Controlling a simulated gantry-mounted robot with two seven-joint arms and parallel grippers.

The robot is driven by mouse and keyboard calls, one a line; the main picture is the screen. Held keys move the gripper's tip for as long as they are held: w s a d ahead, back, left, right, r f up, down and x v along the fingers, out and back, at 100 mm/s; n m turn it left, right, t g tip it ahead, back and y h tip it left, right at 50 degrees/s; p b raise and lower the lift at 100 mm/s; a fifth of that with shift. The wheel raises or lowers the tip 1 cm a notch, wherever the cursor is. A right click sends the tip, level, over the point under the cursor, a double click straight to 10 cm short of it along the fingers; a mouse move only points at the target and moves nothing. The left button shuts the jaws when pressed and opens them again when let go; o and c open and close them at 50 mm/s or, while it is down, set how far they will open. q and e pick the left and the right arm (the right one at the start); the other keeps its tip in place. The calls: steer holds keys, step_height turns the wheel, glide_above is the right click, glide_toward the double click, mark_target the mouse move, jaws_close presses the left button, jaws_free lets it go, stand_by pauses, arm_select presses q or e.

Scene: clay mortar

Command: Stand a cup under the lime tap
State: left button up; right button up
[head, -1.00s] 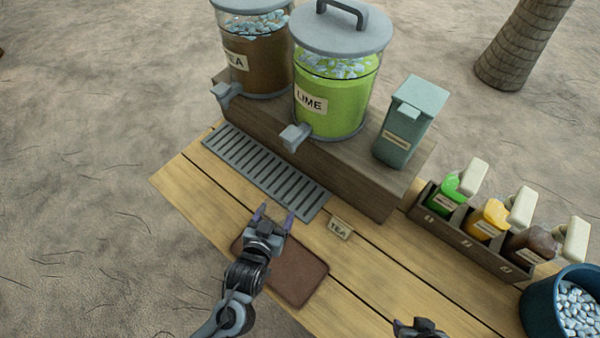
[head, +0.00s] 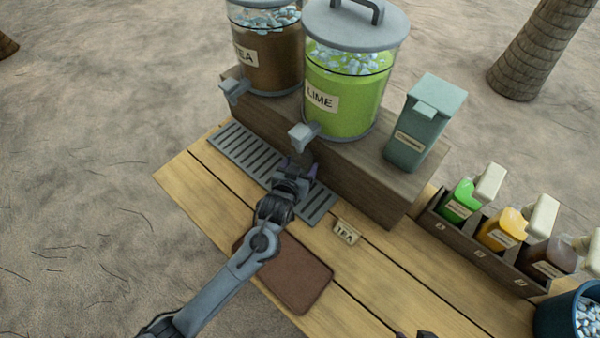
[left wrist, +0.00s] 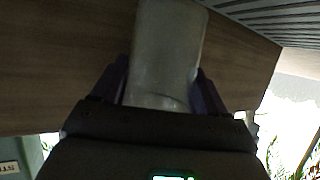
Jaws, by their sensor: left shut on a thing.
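The lime dispenser (head: 345,95) stands on a wooden riser, and its grey tap (head: 302,136) sticks out at the front, low down. My left gripper (head: 298,168) is just below this tap, over the right part of the slotted drip tray (head: 238,148). It is shut on a clear, pale cup (left wrist: 165,55), which shows between the two fingers in the left wrist view. In the head view the cup is mostly hidden, and I cannot tell whether it touches the tray. My right gripper (head: 416,335) barely shows at the bottom edge.
The tea dispenser (head: 265,55) stands left of the lime one, and a teal box (head: 425,125) right of it. A bottle rack (head: 470,245) and ice bucket (head: 560,315) are at right.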

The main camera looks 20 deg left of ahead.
arm_select(q)
step_height(320, 180, down, 3)
steer(key=shift+f+b, duration=0.1)
steer(key=shift+b, duration=0.35)
arm_select(e)
steer(key=shift+f, duration=0.55)
arm_select(q)
steer(key=shift+f, duration=0.1)
steer(key=o, duration=1)
arm_select(e)
steer(key=shift+a, duration=0.1)
arm_select(q)
steer(key=shift+o, duration=0.2)
